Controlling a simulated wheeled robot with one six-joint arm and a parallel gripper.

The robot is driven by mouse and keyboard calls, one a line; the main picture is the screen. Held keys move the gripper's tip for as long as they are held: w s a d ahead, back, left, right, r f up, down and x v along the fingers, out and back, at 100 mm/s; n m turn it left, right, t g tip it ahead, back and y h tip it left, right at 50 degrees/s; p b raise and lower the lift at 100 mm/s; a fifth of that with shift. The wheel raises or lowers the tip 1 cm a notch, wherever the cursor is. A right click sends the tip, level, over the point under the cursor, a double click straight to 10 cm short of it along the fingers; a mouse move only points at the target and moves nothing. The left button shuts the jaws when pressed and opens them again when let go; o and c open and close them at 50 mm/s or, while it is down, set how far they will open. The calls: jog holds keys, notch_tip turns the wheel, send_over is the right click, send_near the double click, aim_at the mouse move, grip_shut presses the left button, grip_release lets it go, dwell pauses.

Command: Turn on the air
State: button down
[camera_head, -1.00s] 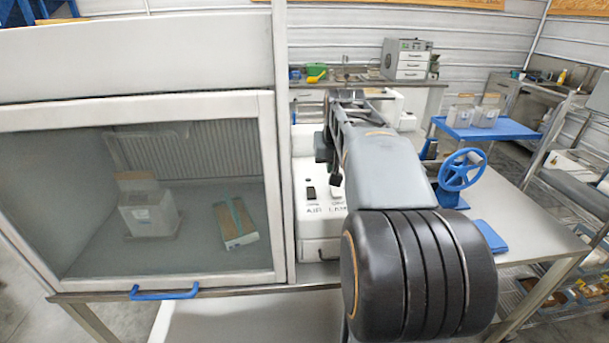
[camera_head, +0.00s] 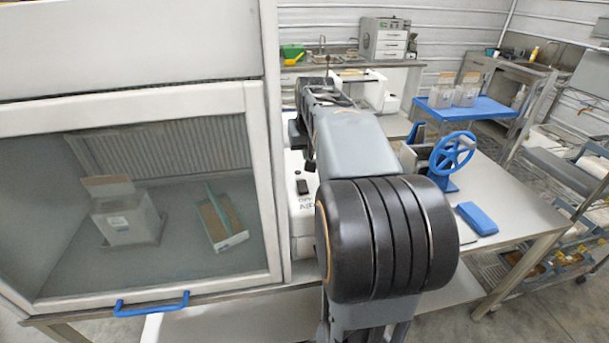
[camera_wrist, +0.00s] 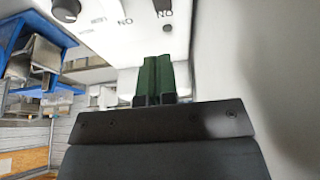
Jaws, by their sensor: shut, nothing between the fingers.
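The white control box (camera_head: 302,228) stands beside the glass-fronted cabinet. On its top is a dark switch (camera_head: 302,187) with the label AIR by it; whether it is on or off I cannot tell. My arm covers the box's right part. In the wrist view the white panel (camera_wrist: 110,38) fills the top, with a black round knob (camera_wrist: 65,9), ON labels seen upside down, and a dark switch (camera_wrist: 162,5) at the top edge. My gripper (camera_wrist: 155,62), with green fingers, is shut and empty, pointing toward the panel; contact cannot be told. The head view hides the gripper behind my arm.
The cabinet's frame (camera_head: 262,190) rises just left of the box. A blue handwheel (camera_head: 452,155) and a blue block (camera_head: 477,218) are on the table to the right. A blue-topped stand (camera_head: 440,112) is behind. In the wrist view a grey surface (camera_wrist: 245,60) lies close on the right.

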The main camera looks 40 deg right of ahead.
aim_at(304, 183)
jog(key=p+x, duration=0.2)
jog(key=x, duration=1)
jog(key=shift+f, duration=0.1)
jog(key=shift+w+d+f+b, duration=0.15)
jog(key=shift+d+f+b, duration=0.05)
jog(key=shift+f+b, duration=0.4)
jog(key=shift+a+r, duration=0.1)
jog(key=shift+r, duration=0.25)
jog(key=shift+f, duration=0.1)
jog(key=shift+s+a, duration=0.35)
jog(key=shift+s, duration=0.35)
